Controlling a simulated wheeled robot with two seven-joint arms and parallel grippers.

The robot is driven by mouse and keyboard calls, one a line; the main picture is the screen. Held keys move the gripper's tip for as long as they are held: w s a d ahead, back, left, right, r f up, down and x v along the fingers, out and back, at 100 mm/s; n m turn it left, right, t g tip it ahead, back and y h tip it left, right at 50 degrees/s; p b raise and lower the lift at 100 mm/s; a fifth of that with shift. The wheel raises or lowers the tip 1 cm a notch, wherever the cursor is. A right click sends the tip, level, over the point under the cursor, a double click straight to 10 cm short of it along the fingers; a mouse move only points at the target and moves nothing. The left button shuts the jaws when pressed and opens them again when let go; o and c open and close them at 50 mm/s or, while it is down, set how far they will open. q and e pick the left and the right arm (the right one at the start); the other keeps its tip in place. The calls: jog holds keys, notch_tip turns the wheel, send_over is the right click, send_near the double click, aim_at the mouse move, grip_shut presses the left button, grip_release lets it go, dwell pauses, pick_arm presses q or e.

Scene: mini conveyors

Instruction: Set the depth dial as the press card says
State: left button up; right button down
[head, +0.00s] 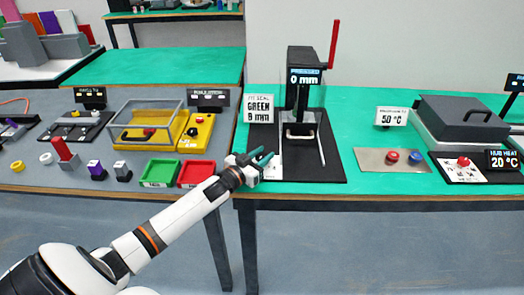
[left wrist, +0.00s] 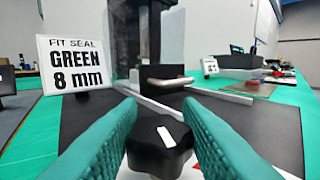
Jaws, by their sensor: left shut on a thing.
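The press (head: 304,90) stands on a black base with a red lever and a display that reads 0 mm. The press card (head: 260,108) is left of it; in the left wrist view the card (left wrist: 76,63) reads FIT SEAL GREEN 8 mm. The depth dial (left wrist: 160,158) is a black knob with a white mark, tilted slightly up and left in that view. My left gripper (head: 266,158) is at the front left of the press base; its teal fingers (left wrist: 163,140) are shut on the dial from both sides. The dial is hidden behind the gripper in the head view. My right gripper is out of view.
Left of the press stand a red tray (head: 196,174), a green tray (head: 160,173) and a yellow station (head: 194,134) with a clear cover. Green bench lies clear between press and plate.

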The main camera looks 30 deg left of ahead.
pick_arm(q)
jog(key=shift+a+m+h, duration=0.2)
jog(key=shift+m+h, duration=0.4)
jog(key=shift+h, duration=0.1)
jog(key=m+g+h+b, duration=0.1)
jog(key=h, duration=0.1)
jog(key=shift+m+h, duration=0.3)
jog(key=shift+h, duration=0.1)
jog(key=m+g+h+b, duration=0.2)
jog(key=m+h, duration=0.1)
jog(key=h, duration=0.1)
jog(key=shift+f+b, duration=0.1)
jog(key=shift+b, duration=0.3)
jog(key=shift+d+m+g+h+b, duration=0.15)
jog(key=shift+m+g+h+b, duration=0.75)
jog(key=shift+g+h, duration=0.2)
jog(key=shift+r, duration=0.2)
jog(key=o, duration=1)
jog(key=p+v, duration=0.1)
jog(key=v, duration=1.1)
jog(key=shift+w, duration=0.15)
